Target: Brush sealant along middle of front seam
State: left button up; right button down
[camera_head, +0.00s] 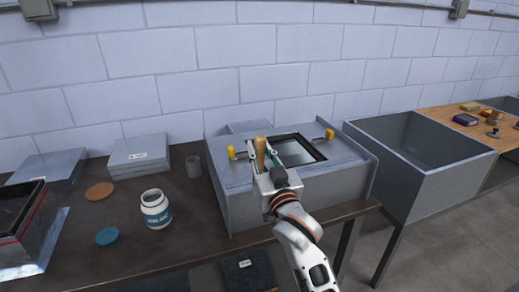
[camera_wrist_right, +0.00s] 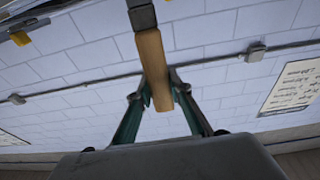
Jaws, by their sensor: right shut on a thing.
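The grey sheet-metal duct (camera_head: 237,206) sits on the dark bench with a dark rectangular opening in its top. Yellow-tipped handles stand at the left (camera_head: 231,152) and right (camera_head: 330,134) of its top. My right gripper (camera_head: 266,163) is over the duct's front part, shut on a brush. The bristles and part of the front seam are hidden. The open white sealant jar (camera_head: 155,210) stands left of the duct. My left gripper is not in view.
Stacked metal sheets (camera_head: 140,152) are behind. A large open metal bin (camera_head: 446,183) stands to the right. The block wall closes off the back.

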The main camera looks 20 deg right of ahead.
jog(key=shift+d, duration=0.1)
jog(key=shift+d+p, duration=0.5)
jog(key=shift+p, duration=0.15)
jog(key=shift+d+p, duration=0.5)
jog(key=shift+d, duration=0.6)
jog(key=shift+w+d, duration=0.1)
jog(key=shift+d, duration=1.3)
